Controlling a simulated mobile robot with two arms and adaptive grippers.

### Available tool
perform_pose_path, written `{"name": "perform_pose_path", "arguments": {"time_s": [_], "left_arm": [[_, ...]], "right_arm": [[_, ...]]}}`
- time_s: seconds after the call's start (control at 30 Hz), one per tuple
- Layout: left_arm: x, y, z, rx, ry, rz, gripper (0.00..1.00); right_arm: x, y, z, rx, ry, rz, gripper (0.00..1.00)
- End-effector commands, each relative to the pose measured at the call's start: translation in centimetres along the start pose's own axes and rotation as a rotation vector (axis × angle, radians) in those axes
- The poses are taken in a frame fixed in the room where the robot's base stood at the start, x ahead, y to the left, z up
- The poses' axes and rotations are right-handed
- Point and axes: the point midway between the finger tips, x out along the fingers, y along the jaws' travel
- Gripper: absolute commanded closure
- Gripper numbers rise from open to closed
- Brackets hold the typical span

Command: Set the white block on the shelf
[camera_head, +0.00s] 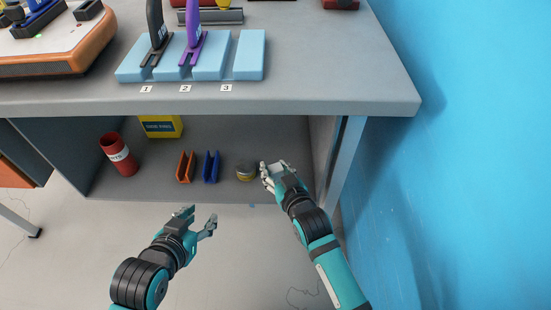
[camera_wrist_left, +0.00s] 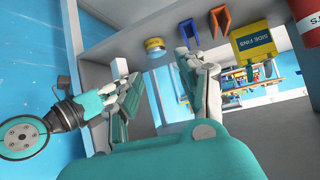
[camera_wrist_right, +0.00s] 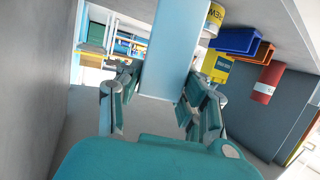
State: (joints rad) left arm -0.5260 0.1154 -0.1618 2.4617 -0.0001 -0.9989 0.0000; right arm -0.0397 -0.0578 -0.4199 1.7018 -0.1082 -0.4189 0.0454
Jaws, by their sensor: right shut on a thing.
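My right gripper (camera_head: 268,170) is at the shelf's front right part, beside a yellow-banded tin, under the table top. It is shut on the white block (camera_wrist_right: 168,50), which looks pale blue in the right wrist view and stands between the fingers. In the head view the block is mostly hidden by the hand. The grey shelf (camera_head: 222,191) is under the table; I cannot tell whether the block touches it. My left gripper (camera_head: 199,218) is open and empty in front of the shelf. Its spread fingers also show in the left wrist view (camera_wrist_left: 168,85).
On the shelf are a red cylinder (camera_head: 118,155), a yellow box (camera_head: 160,126), an orange holder (camera_head: 186,167), a blue holder (camera_head: 211,167) and the tin (camera_head: 246,173). The table top (camera_head: 320,85) overhangs them. A side panel (camera_head: 322,150) closes the shelf's right end.

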Motion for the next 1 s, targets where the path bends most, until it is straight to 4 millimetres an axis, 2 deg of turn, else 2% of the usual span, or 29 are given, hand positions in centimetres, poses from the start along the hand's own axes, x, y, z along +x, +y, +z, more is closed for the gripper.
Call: {"name": "perform_pose_path", "arguments": {"time_s": [0.13, 0.33, 0.57, 0.67, 0.83, 1.0], "left_arm": [[0.6, 0.6, -3.7, 0.001, 0.203, 0.013, 0.60], [-0.2, 1.2, -8.3, 0.001, 0.454, 0.028, 0.60], [-1.2, 1.5, -10.5, -0.001, 0.578, 0.036, 0.60], [-1.7, 1.7, -11.5, -0.002, 0.648, 0.040, 0.60], [-3.8, 2.1, -14.2, -0.007, 0.852, 0.052, 0.60], [-5.7, 2.4, -15.9, -0.012, 0.991, 0.061, 0.60]], "right_arm": [[2.7, 1.7, -0.4, -0.003, 0.004, 0.001, 0.96], [5.3, 3.4, -0.9, -0.001, 0.001, 0.001, 0.96], [6.4, 4.1, -1.1, 0.001, 0.001, 0.000, 0.96], [6.6, 4.1, -0.4, 0.001, 0.000, 0.000, 0.96], [7.1, 4.1, 1.2, 0.000, -0.001, 0.000, 0.96], [7.3, 4.1, 2.1, 0.000, 0.001, 0.000, 0.96]]}}
